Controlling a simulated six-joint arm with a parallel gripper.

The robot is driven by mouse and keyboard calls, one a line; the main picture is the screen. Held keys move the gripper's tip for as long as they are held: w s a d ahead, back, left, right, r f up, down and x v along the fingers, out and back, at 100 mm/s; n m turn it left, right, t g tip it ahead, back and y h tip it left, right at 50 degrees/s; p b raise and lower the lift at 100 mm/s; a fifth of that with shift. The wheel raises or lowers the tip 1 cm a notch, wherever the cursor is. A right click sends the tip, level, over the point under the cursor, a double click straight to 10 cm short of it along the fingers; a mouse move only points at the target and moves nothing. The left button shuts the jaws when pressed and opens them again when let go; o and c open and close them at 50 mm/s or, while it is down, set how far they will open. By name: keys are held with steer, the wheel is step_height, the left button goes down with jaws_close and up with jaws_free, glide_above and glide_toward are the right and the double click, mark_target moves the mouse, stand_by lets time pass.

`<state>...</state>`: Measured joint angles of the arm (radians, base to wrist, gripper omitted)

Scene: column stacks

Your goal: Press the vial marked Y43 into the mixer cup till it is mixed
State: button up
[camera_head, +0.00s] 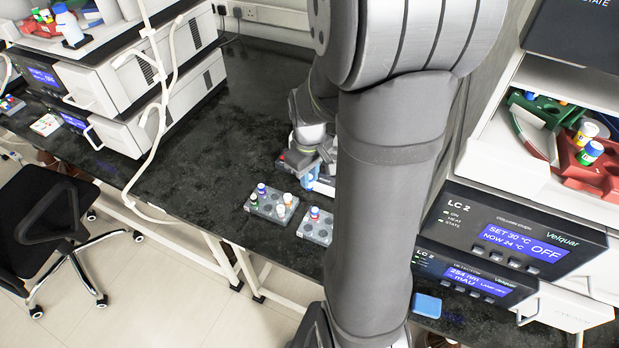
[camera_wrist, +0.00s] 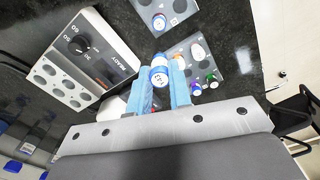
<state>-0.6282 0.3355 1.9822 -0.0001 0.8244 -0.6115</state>
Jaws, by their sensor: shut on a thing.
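My gripper (camera_wrist: 163,72) is shut on a vial (camera_wrist: 159,77) with blue and white bands, held between its light blue fingers. The small marking on the vial is too blurred to read. In the head view my gripper (camera_head: 309,178) is low over the bench, behind the racks and partly hidden by my arm. A white rounded part (camera_wrist: 112,107) beside the left finger may be the mixer cup; I cannot tell.
One grey rack (camera_head: 268,212) holds several vials. Instrument stacks stand at left (camera_head: 130,80) and right (camera_head: 500,245). The black bench left of the racks is clear.

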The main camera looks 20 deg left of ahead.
steer(key=shift+w+a+f, duration=0.2)
steer(key=shift+w+a, duration=1.7)
steer(key=shift+w, duration=1.85)
steer(key=shift+w+a+f, duration=0.15)
steer(key=shift+w+a, duration=1.8)
steer(key=shift+w, duration=1.8)
steer(key=shift+w+a+f, duration=0.2)
steer(key=shift+w+a, duration=1.7)
steer(key=shift+w, duration=1.85)
steer(key=shift+f, duration=0.7)
steer(key=shift+f, duration=0.25)
steer(key=shift+f, duration=0.35)
steer(key=shift+r, duration=3)
